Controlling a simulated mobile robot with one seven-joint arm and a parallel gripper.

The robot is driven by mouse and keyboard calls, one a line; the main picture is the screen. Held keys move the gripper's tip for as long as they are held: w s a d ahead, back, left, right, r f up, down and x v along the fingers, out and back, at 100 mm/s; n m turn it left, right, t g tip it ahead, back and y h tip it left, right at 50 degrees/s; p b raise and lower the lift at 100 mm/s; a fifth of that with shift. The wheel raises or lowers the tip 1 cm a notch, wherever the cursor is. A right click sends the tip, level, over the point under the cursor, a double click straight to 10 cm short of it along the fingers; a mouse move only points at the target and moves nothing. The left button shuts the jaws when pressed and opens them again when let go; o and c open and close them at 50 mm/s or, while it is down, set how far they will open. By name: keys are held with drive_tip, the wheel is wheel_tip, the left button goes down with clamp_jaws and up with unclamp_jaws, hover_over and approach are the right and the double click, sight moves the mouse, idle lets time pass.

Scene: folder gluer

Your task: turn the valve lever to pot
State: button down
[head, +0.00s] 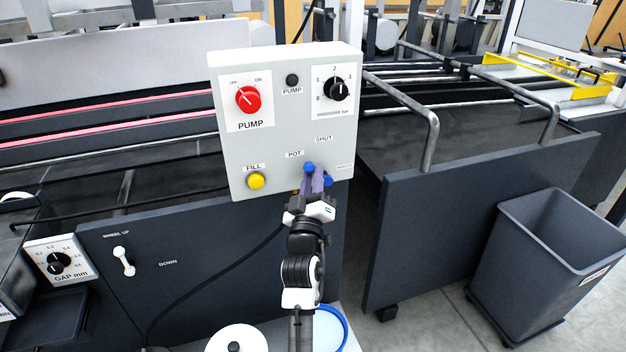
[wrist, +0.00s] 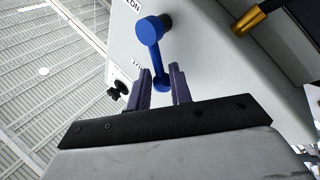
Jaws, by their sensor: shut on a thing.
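The blue valve lever (head: 309,168) is low on the right of the light grey control panel (head: 270,130). The labels POT, SHUT and one partly readable label at the right stand around it. In the wrist view the lever (wrist: 153,45) has a round blue end at the top and a thin arm running down to a blue knob. My gripper (head: 318,178) is at the lever, its purple fingers partly hiding it in the head view. In the wrist view my gripper (wrist: 160,72) has the knob between its fingers. Which label the lever points at is hard to tell.
A red pump knob (head: 248,99), a black pressure dial (head: 336,89) and a yellow FILL button (head: 256,181) share the panel. A metal rail (head: 428,140) and a grey bin (head: 545,250) stand to the right. A white lever (head: 124,261) is at the lower left.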

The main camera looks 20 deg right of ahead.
drive_tip(key=c, duration=1.3)
unclamp_jaws()
drive_tip(key=shift+a, duration=0.15)
drive_tip(key=shift+o, duration=0.2)
drive_tip(key=b+v, duration=0.5)
drive_tip(key=v, duration=0.8)
drive_tip(key=shift+s+a+f+b, duration=0.15)
drive_tip(key=shift+s+b, duration=0.15)
drive_tip(key=shift+b, duration=0.1)
